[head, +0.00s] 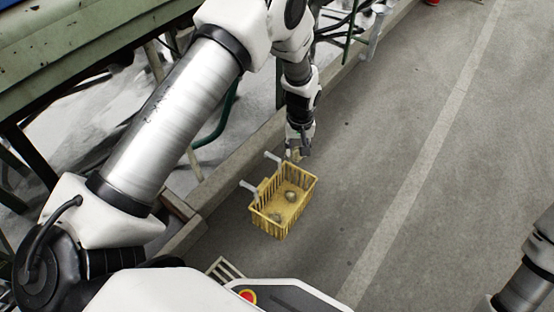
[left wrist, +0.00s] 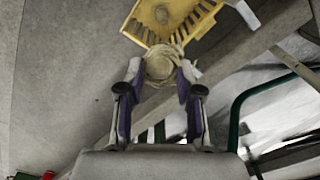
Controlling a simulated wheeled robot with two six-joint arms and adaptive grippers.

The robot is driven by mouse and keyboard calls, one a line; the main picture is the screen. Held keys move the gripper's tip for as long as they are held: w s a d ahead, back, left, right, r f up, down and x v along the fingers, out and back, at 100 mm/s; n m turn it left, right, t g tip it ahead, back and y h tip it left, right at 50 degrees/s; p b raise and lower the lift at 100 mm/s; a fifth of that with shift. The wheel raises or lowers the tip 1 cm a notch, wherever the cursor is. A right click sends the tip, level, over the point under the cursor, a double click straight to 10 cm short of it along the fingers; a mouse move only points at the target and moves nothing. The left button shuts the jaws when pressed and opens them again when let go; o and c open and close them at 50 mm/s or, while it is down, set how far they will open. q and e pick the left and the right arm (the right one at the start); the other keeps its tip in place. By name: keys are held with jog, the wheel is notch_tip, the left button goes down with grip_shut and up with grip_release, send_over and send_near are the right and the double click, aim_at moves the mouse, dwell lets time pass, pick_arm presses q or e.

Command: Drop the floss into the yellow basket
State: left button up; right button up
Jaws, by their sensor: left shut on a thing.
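The yellow basket (head: 299,212) hangs by grey hooks at the edge of a low beam, its open top facing up. It also shows at the top of the left wrist view (left wrist: 133,22). My left gripper (head: 299,153) is just beyond the basket's far end in the head view. In the left wrist view its fingers (left wrist: 158,80) are shut on a pale, roundish wad of floss (left wrist: 158,63). The floss overlaps the basket's near edge in that view; I cannot tell whether they touch. My right gripper is out of view.
Two small roundish pale lumps (head: 290,196) lie inside the basket. A green bench (head: 75,50) with metal legs and pipes stands at the left. The concrete floor (head: 400,150) to the right is clear.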

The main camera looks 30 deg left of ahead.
pick_arm(q)
jog(key=s+a+f+n+b, duration=0.1)
jog(key=s+f+n+b, duration=0.1)
jog(key=f, duration=0.5)
jog(key=s+a+f+n+b, duration=0.1)
jog(key=s+f+n+b, duration=0.1)
jog(key=f+b, duration=0.3)
notch_tip(320, 180, down, 2)
jog(key=shift+f+n, duration=0.2)
jog(key=shift+n, duration=0.1)
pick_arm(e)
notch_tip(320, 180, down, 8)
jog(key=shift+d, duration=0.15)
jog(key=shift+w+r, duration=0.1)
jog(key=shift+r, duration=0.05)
pick_arm(q)
jog(key=o, duration=0.8)
jog(key=shift+r, duration=0.1)
notch_tip(320, 180, up, 12)
jog(key=shift+f, duration=0.1)
